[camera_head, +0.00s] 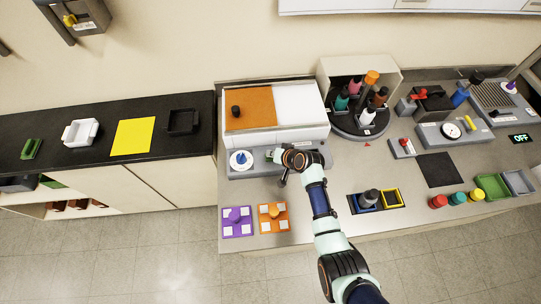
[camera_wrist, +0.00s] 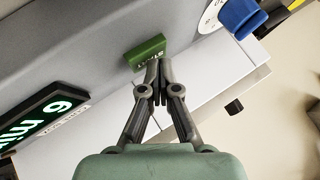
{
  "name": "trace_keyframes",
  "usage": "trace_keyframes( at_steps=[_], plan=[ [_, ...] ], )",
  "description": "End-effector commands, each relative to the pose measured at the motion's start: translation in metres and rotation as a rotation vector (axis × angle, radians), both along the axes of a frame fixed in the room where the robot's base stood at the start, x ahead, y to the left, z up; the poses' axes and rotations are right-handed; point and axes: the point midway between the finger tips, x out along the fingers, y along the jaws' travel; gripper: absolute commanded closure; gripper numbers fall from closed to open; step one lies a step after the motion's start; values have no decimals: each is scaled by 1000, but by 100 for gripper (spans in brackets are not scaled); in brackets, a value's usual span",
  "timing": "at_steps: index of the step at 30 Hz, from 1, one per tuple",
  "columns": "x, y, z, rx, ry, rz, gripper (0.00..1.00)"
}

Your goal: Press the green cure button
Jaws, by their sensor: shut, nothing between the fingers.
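The green button (camera_wrist: 146,51) is a small bar with light lettering that looks like START, set on the grey panel (camera_wrist: 90,45) in the wrist view. My gripper (camera_wrist: 160,68) has its fingers together and empty. The fingertips are right at the button's lower right edge in the picture and overlap it slightly; I cannot tell whether they touch it. In the head view, my arm's end is over the front of the machine (camera_head: 310,136) with the orange and white top, and the button cannot be made out clearly there.
A lit display (camera_wrist: 45,112) reading 6 min is on the same panel. A blue knob (camera_wrist: 240,17) on a white dial is at its other end. Purple (camera_head: 237,229) and orange (camera_head: 262,226) fixtures lie in front of the machine. A bottle carousel (camera_head: 345,125) stands to its right.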

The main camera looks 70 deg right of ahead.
Motion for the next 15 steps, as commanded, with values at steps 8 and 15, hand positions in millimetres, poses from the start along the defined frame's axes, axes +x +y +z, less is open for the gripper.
trace_keyframes(
  at_steps=[8, 15],
  plan=[
    [0, 1, 15, 1, 1, 0, 100],
    [0, 1, 14, 1, 0, 1, 100]
  ],
)
